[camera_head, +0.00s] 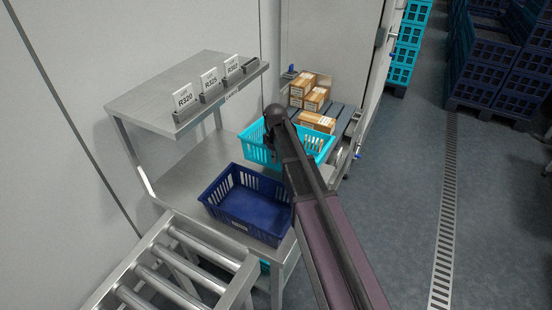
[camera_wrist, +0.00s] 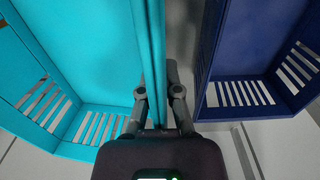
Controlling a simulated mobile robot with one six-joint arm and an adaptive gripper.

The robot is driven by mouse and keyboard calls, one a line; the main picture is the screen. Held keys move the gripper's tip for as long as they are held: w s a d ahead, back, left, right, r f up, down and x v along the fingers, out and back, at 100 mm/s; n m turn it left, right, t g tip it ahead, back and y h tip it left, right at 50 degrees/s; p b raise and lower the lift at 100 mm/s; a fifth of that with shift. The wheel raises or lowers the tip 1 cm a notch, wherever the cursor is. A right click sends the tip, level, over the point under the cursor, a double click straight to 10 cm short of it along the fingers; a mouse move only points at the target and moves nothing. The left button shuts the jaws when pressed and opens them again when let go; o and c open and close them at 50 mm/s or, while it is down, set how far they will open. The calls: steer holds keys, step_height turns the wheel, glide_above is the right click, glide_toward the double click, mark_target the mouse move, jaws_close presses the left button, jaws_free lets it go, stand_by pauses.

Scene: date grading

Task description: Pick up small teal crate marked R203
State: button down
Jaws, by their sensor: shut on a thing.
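The teal crate (camera_head: 257,154) is slatted and stands out in the head view beside a navy crate, partly covered by my arm. In the wrist view the teal crate (camera_wrist: 95,45) fills the left side. My gripper (camera_wrist: 158,105) has one finger on each side of its wall and is shut on that wall. In the head view my arm hides the gripper's fingertips. I cannot read an R203 mark on the crate, and whether it touches the surface below is unclear.
An empty navy crate (camera_head: 250,205) sits close in front on the steel bench (camera_head: 180,180). A shelf (camera_head: 165,90) with several label cards, R320 and R325 among them, rises at left. Cartons (camera_head: 310,98) stand behind. A roller conveyor (camera_head: 175,270) lies at front left.

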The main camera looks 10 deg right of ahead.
steer(key=shift+r+p, duration=0.3)
steer(key=shift+r, duration=0.2)
steer(key=shift+r, duration=0.2)
stand_by(0.4)
